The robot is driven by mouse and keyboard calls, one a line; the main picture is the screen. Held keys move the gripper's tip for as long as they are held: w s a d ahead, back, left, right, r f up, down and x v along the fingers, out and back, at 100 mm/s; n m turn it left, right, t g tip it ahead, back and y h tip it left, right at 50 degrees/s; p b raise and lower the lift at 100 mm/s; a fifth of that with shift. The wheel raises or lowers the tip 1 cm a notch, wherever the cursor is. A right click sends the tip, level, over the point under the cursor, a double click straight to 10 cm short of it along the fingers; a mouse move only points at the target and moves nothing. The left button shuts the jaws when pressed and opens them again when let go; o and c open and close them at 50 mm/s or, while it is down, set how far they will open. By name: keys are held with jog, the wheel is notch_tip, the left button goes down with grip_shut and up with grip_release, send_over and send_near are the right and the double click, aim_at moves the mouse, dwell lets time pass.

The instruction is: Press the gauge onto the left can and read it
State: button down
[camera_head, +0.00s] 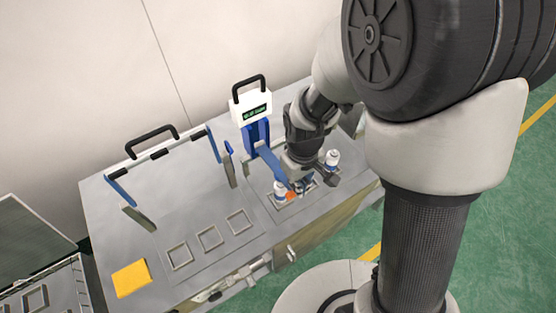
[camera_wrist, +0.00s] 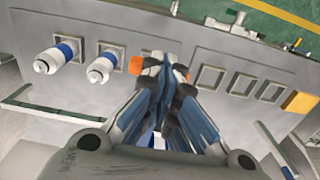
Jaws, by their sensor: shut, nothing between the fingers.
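Another white-and-blue can (camera_head: 332,158) stands further right. A white box with a green display and black handle, apparently the gauge (camera_head: 251,108), stands on a blue support behind the cans. Its text is too small to read. My gripper (camera_wrist: 157,66) is shut and empty, close by the left can; contact cannot be told.
A frame with a black handle (camera_head: 151,142) and blue arms stands on the left of the bench. Several empty square sockets (camera_head: 209,238) line the bench front. A yellow block (camera_head: 130,278) lies at the front left corner. Orange parts (camera_wrist: 135,65) show beside my fingertips.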

jog(key=shift+w+f+b, duration=0.1)
jog(key=shift+f+b, duration=1.25)
jog(key=shift+f, duration=0.3)
jog(key=shift+r, duration=0.1)
notch_tip(320, 180, up, 14)
jog(key=w+a+p, duration=0.1)
jog(key=p, duration=1)
jog(key=shift+w+a+p, duration=0.15)
jog(key=shift+w+p, duration=0.15)
jog(key=s+d+m+t+b, duration=0.4)
jog(key=s+d+b, duration=0.7)
jog(key=b, duration=0.9)
jog(key=s+m, duration=0.2)
jog(key=shift+s+r+m+t+b, duration=0.15)
jog(key=shift+s+m+t+b, duration=0.15)
jog(key=shift+s+m, duration=0.1)
